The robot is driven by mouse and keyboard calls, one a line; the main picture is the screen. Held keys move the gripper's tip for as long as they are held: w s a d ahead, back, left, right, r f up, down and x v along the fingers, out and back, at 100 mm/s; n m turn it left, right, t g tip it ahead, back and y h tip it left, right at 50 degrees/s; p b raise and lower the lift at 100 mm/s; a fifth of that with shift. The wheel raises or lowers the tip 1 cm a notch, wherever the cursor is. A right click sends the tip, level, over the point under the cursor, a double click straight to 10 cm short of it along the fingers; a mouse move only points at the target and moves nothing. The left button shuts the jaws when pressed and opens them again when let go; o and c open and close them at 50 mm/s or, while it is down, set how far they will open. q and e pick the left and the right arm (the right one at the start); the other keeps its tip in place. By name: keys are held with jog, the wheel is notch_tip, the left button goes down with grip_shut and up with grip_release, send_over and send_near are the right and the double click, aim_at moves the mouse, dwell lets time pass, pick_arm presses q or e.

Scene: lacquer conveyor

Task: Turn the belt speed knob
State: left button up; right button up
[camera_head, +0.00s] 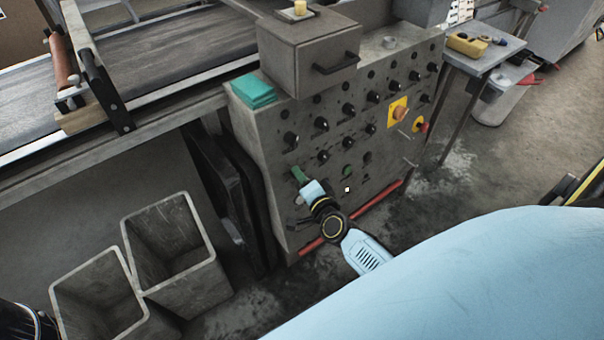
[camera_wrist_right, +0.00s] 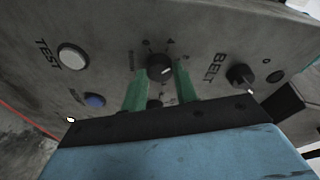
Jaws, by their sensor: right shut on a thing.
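The grey control panel (camera_head: 275,160) carries several dark knobs. My right gripper (camera_head: 298,174) is at the lower left of its front face, with its green fingers against the panel. In the right wrist view, my right gripper (camera_wrist_right: 159,85) has one finger on each side of a dark round knob (camera_wrist_right: 160,68) with a pale pointer line, and is shut on it. A second dark knob (camera_wrist_right: 240,76) is to the right, with the word BELT between the two knobs. I cannot tell which knob the word names. In the head view the held knob is hidden. My left gripper is not in view.
A white button (camera_wrist_right: 72,57) marked TEST and a blue button (camera_wrist_right: 95,101) are left of the fingers. The panel also has a yellow-backed switch (camera_head: 397,112) and a red button (camera_head: 422,127). Two grey open bins (camera_head: 130,235) stand on the floor at left, below the conveyor (camera_head: 150,60).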

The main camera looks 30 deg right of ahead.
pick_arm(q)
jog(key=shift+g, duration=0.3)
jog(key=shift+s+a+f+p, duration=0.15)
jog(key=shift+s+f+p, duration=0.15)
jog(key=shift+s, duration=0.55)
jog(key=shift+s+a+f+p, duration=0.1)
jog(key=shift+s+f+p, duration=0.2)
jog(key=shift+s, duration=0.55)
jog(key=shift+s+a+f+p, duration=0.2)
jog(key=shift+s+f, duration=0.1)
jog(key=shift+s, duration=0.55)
pick_arm(e)
jog(key=shift+m+g, duration=0.4)
jog(key=shift+m, duration=1.5)
jog(key=o, duration=1)
jog(key=shift+r, duration=0.1)
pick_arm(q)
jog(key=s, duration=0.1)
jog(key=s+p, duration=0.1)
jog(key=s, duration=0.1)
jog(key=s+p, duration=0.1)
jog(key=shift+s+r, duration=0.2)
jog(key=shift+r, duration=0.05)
pick_arm(e)
jog(key=v, duration=1.3)
jog(key=shift+s, duration=0.15)
